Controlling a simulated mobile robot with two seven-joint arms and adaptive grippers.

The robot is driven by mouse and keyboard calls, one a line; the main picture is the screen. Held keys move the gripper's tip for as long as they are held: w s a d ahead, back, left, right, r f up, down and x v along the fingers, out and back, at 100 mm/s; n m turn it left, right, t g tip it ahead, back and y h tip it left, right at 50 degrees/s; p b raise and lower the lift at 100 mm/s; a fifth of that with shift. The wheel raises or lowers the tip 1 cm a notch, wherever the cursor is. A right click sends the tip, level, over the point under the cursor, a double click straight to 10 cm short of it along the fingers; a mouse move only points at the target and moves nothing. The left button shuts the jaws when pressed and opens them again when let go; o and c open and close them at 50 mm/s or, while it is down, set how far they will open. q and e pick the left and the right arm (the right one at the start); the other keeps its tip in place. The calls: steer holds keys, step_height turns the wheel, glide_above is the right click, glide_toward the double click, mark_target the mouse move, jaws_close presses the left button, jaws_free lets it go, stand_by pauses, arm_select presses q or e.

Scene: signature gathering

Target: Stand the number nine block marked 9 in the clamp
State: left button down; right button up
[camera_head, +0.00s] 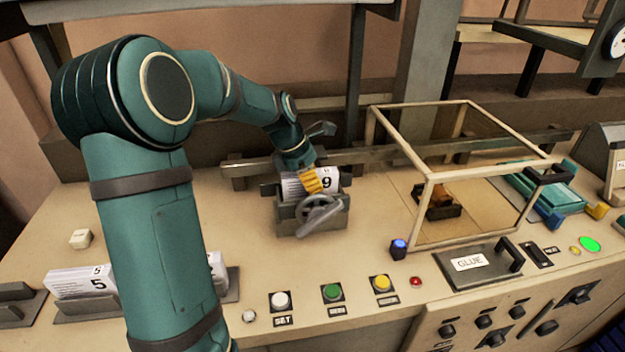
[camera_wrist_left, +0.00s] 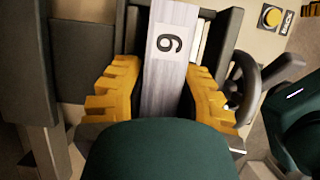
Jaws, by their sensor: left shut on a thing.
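The number nine block (camera_head: 329,184) is pale with lined print and a black 9, and it stands upright at the clamp. In the left wrist view the block (camera_wrist_left: 168,80) runs between the yellow fingers, with its 9 label facing the camera. My left gripper (camera_head: 313,180) is shut on it, one finger crossing its front face. The grey clamp (camera_head: 296,224) has a round handwheel in front, and the block is between its back and front plates. The block's lower edge is hidden, so I cannot tell whether it rests on the clamp's floor. My right gripper is out of view.
A glass case (camera_head: 430,178) stands right of the clamp, and a GLUE-labelled lid (camera_head: 487,265) lies in front of it. White, green and yellow buttons line the front edge. Blocks marked 5 (camera_head: 82,283) sit in a holder at left, partly behind my arm.

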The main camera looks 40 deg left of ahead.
arm_select(q)
steer(key=c, duration=0.9)
jaws_free()
steer(key=shift+o, duration=0.2)
steer(key=p+v, duration=0.1)
steer(key=v, duration=1.1)
steer(key=shift+r+p, duration=0.1)
steer(key=shift+p, duration=0.25)
steer(key=shift+s, duration=0.1)
